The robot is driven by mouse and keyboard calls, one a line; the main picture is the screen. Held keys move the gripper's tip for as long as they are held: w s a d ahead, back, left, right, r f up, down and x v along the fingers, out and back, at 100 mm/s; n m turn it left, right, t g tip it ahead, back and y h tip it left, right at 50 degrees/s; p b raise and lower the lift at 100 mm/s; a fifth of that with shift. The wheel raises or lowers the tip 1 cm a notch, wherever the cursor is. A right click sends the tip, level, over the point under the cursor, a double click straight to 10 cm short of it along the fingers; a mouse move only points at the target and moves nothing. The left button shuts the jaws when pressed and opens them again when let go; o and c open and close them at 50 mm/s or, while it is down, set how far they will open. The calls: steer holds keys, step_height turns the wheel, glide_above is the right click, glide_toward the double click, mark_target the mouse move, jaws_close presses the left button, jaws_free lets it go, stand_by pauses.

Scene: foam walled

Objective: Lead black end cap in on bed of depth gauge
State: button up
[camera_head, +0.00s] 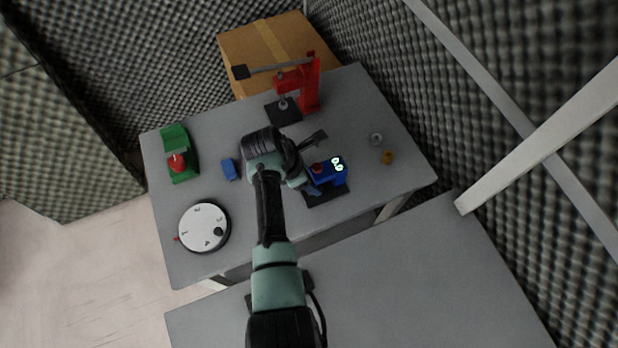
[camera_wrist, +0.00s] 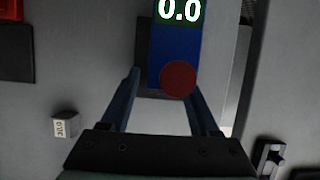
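The depth gauge (camera_head: 334,176) is a blue block with a lit display and a red round part, on a dark base (camera_head: 328,196) near the table's front right. In the wrist view the gauge (camera_wrist: 165,48) reads 0.0, and its red disc (camera_wrist: 178,78) shows between my fingers. My gripper (camera_head: 314,163) is beside the gauge. In the wrist view my gripper (camera_wrist: 162,84) is open, one finger on each side of the gauge's red end, with nothing seen held. I cannot make out the black end cap for certain; my arm and gripper hide part of the gauge and table.
A red press (camera_head: 310,85) stands at the back before a cardboard box (camera_head: 262,45). At left are a green-and-red device (camera_head: 180,160), a blue block (camera_head: 229,169) and a white dial (camera_head: 203,228). A ring (camera_head: 376,139) and a yellow piece (camera_head: 387,157) lie right. A block marked 20.0 (camera_wrist: 64,126) lies nearby.

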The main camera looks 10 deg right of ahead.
steer(key=shift+s+d, duration=0.2)
steer(key=shift+d, duration=0.45)
steer(key=shift+r, duration=0.15)
steer(key=shift+a+r, duration=0.15)
steer(key=shift+r, duration=0.25)
steer(key=a+v, duration=0.1)
steer(key=v, duration=1.1)
steer(key=shift+w+a, duration=0.15)
steer(key=shift+f, duration=0.1)
